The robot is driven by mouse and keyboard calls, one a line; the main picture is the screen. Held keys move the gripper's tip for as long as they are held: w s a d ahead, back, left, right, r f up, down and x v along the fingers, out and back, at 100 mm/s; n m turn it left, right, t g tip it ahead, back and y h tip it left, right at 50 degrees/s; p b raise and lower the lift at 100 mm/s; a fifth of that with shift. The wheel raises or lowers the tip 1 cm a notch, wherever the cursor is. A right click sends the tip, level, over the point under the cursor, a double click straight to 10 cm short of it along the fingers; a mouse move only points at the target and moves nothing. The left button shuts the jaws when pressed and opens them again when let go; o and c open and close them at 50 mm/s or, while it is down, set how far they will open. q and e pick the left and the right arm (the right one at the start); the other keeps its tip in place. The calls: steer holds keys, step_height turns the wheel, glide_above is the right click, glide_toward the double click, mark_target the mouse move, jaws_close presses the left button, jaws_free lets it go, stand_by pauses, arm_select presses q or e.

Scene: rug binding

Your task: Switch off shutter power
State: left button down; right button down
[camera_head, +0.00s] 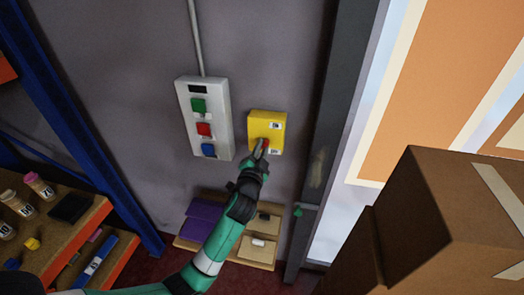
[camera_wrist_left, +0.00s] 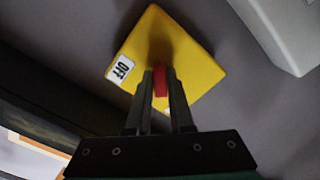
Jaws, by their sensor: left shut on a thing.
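The yellow switch box (camera_head: 262,125) is mounted on the grey wall, right of the grey control panel. It also shows in the left wrist view (camera_wrist_left: 188,50), with a white label reading "OFF" (camera_wrist_left: 123,67) near its edge. A red handle (camera_wrist_left: 161,88) stands out from the box. My left gripper (camera_head: 262,147) is at the lower part of the box. In the left wrist view its fingers (camera_wrist_left: 162,85) are shut on the red handle, one on each side. The fingers and arm hide part of the box. My right gripper is in neither view.
The grey control panel (camera_head: 187,90) with green, red and blue buttons is close on the left. A dark post (camera_head: 335,110) stands on the right. Brown boxes (camera_head: 440,215) fill the lower right, a shelf (camera_head: 62,240) the lower left. A small rack (camera_head: 263,250) is below.

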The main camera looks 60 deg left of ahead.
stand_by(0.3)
arm_select(q)
steer(key=c, duration=0.8)
jaws_free()
steer(key=v, duration=1.1)
steer(key=shift+s+d, duration=0.2)
steer(key=shift+d, duration=0.05)
